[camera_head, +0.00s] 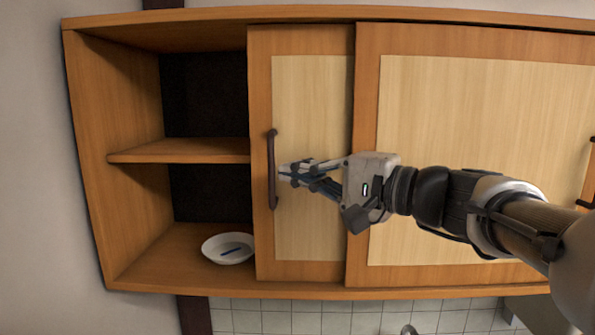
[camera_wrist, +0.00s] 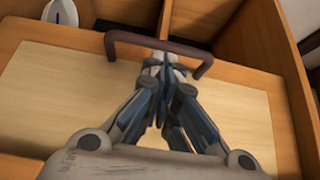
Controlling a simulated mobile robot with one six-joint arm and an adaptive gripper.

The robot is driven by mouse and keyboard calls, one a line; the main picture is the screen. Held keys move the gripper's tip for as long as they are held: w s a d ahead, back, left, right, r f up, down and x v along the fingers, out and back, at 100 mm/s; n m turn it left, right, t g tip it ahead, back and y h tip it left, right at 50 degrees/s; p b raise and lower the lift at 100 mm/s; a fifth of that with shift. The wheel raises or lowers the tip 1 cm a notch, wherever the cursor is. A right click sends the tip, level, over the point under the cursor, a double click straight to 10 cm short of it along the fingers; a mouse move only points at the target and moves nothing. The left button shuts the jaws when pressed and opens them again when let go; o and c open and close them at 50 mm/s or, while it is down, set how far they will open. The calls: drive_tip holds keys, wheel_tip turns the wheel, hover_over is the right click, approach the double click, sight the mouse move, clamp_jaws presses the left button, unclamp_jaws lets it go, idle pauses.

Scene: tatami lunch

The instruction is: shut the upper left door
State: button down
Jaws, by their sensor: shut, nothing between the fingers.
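The upper left door (camera_head: 312,232) is a sliding wooden panel with a pale inset. It stands partly open, and the left part of the cabinet is uncovered. Its dark vertical handle (camera_head: 272,180) is near its left edge. My gripper (camera_head: 284,172) is shut and empty, with its fingertips at the right side of the handle; I cannot tell whether they touch it. In the wrist view the handle (camera_wrist: 122,37) arches just beyond the closed fingertips (camera_wrist: 165,62). Part of the door lies hidden behind the neighbouring door.
The right door (camera_head: 455,120) overlaps the left door and has its own handle (camera_head: 592,150). The open part has a middle shelf (camera_head: 180,151) and a white bowl (camera_head: 215,252) with a dark blue item (camera_head: 232,251) on the cabinet floor. The cabinet's left side wall (camera_head: 100,100) is clear.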

idle(0.3)
drive_tip(key=w+a+b, duration=0.1)
drive_tip(key=a+b, duration=0.4)
drive_tip(key=a, duration=2.5)
drive_tip(key=shift+b, duration=0.35)
